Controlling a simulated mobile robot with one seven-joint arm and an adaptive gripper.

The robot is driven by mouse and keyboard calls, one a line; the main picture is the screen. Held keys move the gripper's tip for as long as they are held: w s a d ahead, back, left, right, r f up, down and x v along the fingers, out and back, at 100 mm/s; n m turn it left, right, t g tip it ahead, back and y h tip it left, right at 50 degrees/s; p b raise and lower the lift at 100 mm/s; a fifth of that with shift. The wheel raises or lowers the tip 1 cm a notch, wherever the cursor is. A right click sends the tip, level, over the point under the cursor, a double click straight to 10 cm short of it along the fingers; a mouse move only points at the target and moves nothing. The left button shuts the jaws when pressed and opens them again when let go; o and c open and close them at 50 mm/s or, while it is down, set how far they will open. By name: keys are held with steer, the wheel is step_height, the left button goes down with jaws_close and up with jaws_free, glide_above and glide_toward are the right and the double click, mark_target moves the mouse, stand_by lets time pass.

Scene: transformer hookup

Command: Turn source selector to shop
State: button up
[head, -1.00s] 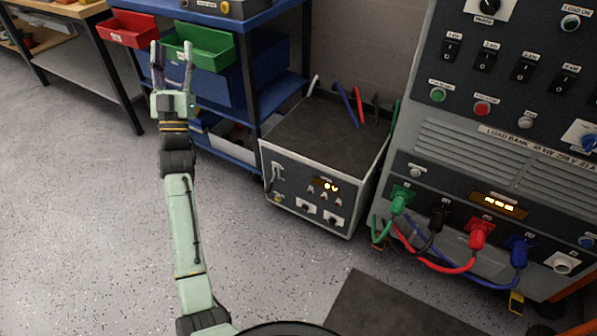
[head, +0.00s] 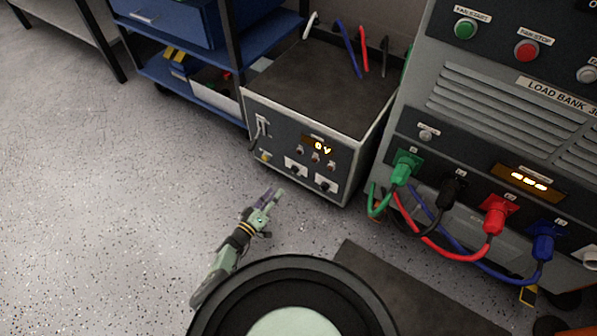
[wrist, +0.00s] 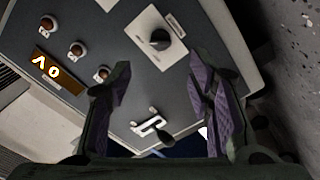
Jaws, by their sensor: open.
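The grey box with a dark front panel (head: 275,143) stands on the floor in the head view and shows "0 V". Two dark selectors, a left one (head: 296,168) and a right one (head: 327,185), sit low on that panel. Their labels are too small to read, so I cannot tell which is the source selector. My gripper (head: 273,196) is low, in front of the box. In the wrist view my gripper (wrist: 160,98) is open and empty, its fingers pointing at the panel. A round dark knob (wrist: 160,35) shows beyond the fingertips, and a white fitting with a dark lever (wrist: 152,125) shows between the fingers.
The load bank (head: 465,115) stands at the right, with green, black, red and blue plugs and drooping cables. A blue shelf cart (head: 190,90) stands behind left. A dark mat (head: 400,290) lies in front. The floor at left is clear.

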mark_target(292, 173)
steer(key=shift+b+x, duration=1.85)
steer(key=shift+x, duration=3.6)
steer(key=shift+c, duration=0.2)
steer(key=shift+f, duration=0.1)
jaws_close()
